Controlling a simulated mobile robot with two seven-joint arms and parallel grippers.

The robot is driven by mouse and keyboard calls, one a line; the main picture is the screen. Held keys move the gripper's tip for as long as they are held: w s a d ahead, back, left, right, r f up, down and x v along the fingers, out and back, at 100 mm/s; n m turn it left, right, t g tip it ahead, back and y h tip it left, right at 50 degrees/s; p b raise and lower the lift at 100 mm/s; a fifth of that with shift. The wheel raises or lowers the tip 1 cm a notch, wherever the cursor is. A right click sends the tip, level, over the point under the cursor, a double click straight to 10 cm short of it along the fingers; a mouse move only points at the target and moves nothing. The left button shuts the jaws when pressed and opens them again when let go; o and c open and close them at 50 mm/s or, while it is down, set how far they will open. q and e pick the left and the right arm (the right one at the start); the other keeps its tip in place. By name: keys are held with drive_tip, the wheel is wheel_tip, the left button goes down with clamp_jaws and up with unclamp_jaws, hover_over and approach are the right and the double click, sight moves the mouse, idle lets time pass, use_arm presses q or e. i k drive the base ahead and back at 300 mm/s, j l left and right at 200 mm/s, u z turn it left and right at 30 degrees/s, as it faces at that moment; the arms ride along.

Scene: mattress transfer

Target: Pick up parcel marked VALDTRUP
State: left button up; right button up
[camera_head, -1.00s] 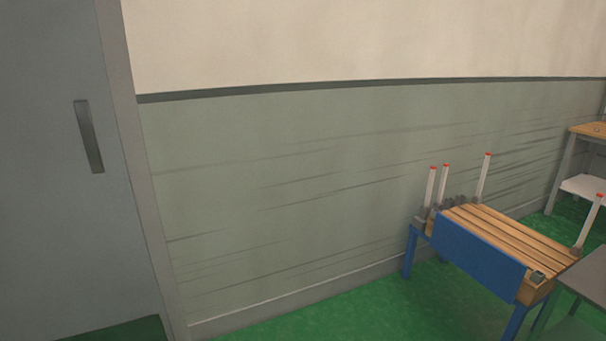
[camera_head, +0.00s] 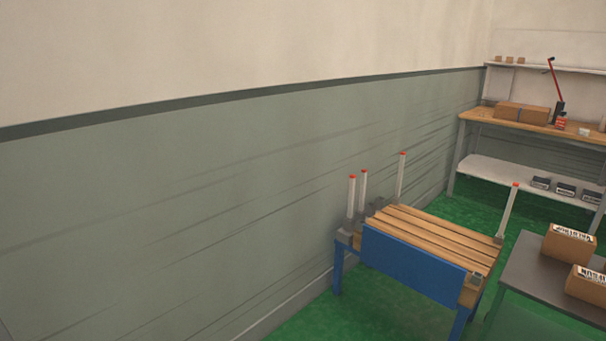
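Two brown cardboard parcels with white printed labels stand on a dark grey table at the lower right. One parcel (camera_head: 568,246) is farther back, and the other parcel (camera_head: 586,285) is nearer and cut by the right picture edge. The labels are too small and slanted for me to read, so I cannot tell which is marked VALDTRUP. Neither of my grippers shows in the head view.
The grey table (camera_head: 527,268) adjoins a blue bench (camera_head: 425,262) with wooden slats and several red-tipped white posts. A wooden workbench (camera_head: 480,115) with a brown box (camera_head: 522,113) stands at the back right. Green floor (camera_head: 400,310) shows around the bench; a wall runs along the left.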

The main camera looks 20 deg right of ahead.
sight(562, 244)
drive_tip(key=i+l+z, duration=0.1)
drive_tip(key=i+z, duration=1.05)
drive_tip(key=i, duration=0.2)
drive_tip(key=i+j+z, duration=0.1)
drive_tip(key=i+z, duration=0.2)
drive_tip(key=i, duration=0.2)
drive_tip(key=i+u, duration=0.1)
drive_tip(key=i, duration=0.4)
drive_tip(key=i+l+u, duration=0.1)
drive_tip(key=i, duration=0.35)
drive_tip(key=u, duration=6.35)
